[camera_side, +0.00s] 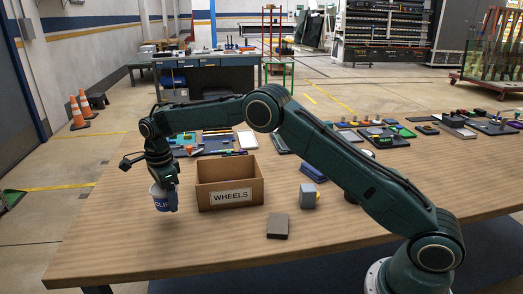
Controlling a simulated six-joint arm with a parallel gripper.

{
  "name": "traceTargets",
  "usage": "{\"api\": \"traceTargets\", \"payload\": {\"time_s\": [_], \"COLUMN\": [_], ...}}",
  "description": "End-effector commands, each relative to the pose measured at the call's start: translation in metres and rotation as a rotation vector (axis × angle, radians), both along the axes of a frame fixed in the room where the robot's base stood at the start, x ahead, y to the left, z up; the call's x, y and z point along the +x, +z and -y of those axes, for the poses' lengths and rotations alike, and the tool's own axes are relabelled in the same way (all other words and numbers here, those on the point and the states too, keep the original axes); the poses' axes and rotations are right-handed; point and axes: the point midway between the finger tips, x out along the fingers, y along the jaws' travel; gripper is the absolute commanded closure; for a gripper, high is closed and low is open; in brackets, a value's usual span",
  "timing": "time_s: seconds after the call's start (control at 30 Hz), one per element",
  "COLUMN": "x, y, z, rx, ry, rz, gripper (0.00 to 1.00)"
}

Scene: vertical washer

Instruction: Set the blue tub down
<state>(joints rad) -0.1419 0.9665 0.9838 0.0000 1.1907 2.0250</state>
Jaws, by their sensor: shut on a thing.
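The blue tub (161,200) is at the left side of the table, with white and some lettering on its side. My gripper (163,184) points down at the tub's top and is shut on it. The tub looks upright. I cannot tell from this view whether its base touches the wooden table (130,235) or hangs above it. The gripper's fingertips are small and partly hidden at the tub's rim.
A cardboard box labelled WHEELS (230,182) stands just right of the tub. Several tools and trays fill the table's back. The table's front left is clear.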

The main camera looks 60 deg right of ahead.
Motion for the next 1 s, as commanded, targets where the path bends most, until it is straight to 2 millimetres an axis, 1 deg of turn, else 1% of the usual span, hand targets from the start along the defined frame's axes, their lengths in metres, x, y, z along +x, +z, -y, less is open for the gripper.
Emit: {"api": "traceTargets", "payload": {"time_s": [0.17,0.27,0.37,0.6,0.7,1.0], "x": [0.0,0.0,0.0,0.0,0.0,0.0], "y": [-0.001,-0.007,-0.017,-0.048,-0.056,-0.057], "z": [0.0,0.0,0.0,0.0,0.0,0.0], "rx": [0.0,0.0,0.0,0.0,0.0,0.0], "ry": [0.0,0.0,0.0,0.0,0.0,0.0], "rz": [0.0,-0.002,-0.002,-0.002,-0.002,0.0], "gripper": [0.55,0.55,0.55,0.55,0.55,0.55]}}
